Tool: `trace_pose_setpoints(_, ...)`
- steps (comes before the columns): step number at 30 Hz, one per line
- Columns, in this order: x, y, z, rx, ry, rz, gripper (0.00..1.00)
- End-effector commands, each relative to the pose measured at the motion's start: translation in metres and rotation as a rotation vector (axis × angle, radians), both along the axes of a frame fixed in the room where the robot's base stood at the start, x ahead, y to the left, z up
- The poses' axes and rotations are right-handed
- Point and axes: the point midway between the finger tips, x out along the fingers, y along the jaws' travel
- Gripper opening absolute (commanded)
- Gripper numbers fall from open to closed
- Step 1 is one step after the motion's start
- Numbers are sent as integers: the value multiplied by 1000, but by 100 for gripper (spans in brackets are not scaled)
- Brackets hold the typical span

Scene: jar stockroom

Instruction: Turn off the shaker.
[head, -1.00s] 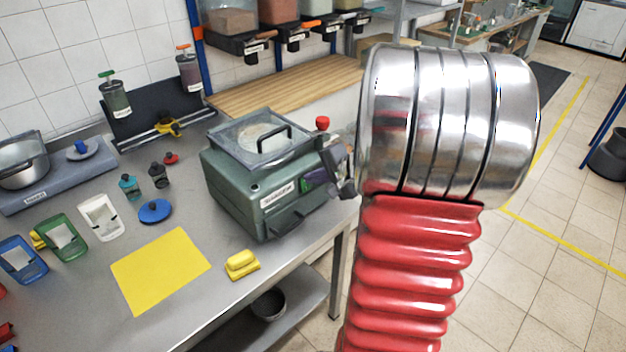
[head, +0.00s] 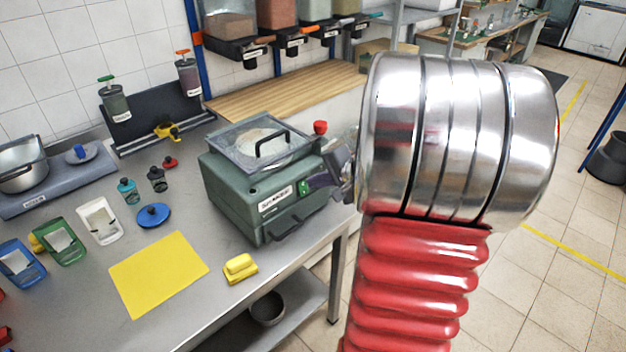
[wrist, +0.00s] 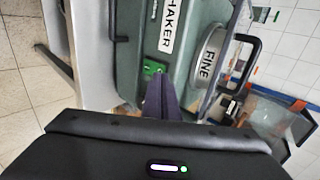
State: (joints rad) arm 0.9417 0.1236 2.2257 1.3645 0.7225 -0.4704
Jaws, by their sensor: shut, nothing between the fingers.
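The shaker (head: 235,195) is a green box with a clear lid and black handle, standing on the metal table. Its SHAKER label (wrist: 168,27) shows in the wrist view, beside a small bright green switch panel (wrist: 153,69). The panel (head: 306,187) also shows at the front face's right end in the head view. My gripper (wrist: 160,82) has its dark purple fingers shut and empty, with the tips close to the panel. I cannot tell whether they touch it, or how the switch is set. In the head view my arm hides the shaker's right side.
A red knob (head: 320,127) rises behind the shaker's right end. A yellow sponge (head: 240,268) and yellow mat (head: 158,273) lie in front. A blue lid (head: 153,215) and small bottles stand left. A FINE label (wrist: 207,64) marks a round part in the wrist view.

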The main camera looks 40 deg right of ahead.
Motion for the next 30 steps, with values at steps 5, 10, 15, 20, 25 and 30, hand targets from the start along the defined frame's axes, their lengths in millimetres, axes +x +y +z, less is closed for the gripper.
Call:
trace_pose_setpoints(5,-19,-2,12,-4,-3,-2,0)
trace_pose_setpoints(10,-32,-1,32,-5,-3,2,0)
trace_pose_setpoints(15,-47,0,54,-5,-3,4,0)
trace_pose_setpoints(20,-60,0,72,-4,-2,5,0)
trace_pose_setpoints(25,-67,0,83,-2,-1,7,0)
trace_pose_setpoints(30,-68,1,84,0,0,9,0)
